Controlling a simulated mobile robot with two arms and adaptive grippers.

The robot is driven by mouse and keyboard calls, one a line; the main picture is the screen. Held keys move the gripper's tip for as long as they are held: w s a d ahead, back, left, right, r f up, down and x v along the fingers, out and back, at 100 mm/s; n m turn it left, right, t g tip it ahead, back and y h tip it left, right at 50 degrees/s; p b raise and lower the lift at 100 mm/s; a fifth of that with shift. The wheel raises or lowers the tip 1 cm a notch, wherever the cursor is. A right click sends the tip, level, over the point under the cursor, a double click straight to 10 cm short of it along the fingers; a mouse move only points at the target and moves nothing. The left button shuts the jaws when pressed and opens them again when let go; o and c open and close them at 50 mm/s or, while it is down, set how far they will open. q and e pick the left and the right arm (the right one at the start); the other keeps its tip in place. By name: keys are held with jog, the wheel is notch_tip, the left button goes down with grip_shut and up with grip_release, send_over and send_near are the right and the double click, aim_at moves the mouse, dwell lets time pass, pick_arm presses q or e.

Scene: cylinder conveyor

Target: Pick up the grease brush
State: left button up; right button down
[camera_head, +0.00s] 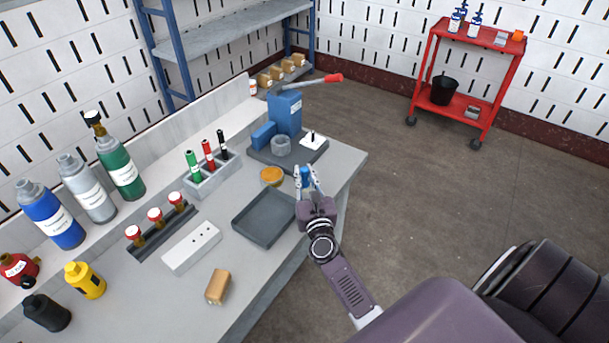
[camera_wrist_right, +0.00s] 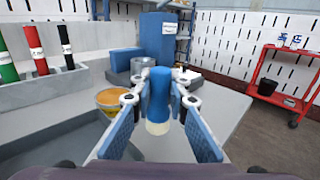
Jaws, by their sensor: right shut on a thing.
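The grease brush (camera_wrist_right: 159,92) has a blue handle and a pale lower end. In the right wrist view it stands upright between the fingers of my right gripper (camera_wrist_right: 160,108), which is shut on it. In the head view the brush (camera_head: 305,174) shows as a small blue spot between the fingertips of my right gripper (camera_head: 306,182), over the right edge of the workbench. The exact gap below the brush cannot be told. My left gripper is not in view.
A tub of amber stuff (camera_head: 271,176) stands on the workbench (camera_head: 215,275) left of the brush. A dark tray (camera_head: 264,218) lies in front of it. A blue device (camera_head: 286,112) stands behind. Bottles and pens line the left. A red cart (camera_head: 466,75) stands far right; floor between is clear.

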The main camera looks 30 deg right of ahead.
notch_tip(320, 180, up, 17)
jog(key=p, duration=1.4)
jog(key=shift+f, duration=0.2)
dwell(0.5)
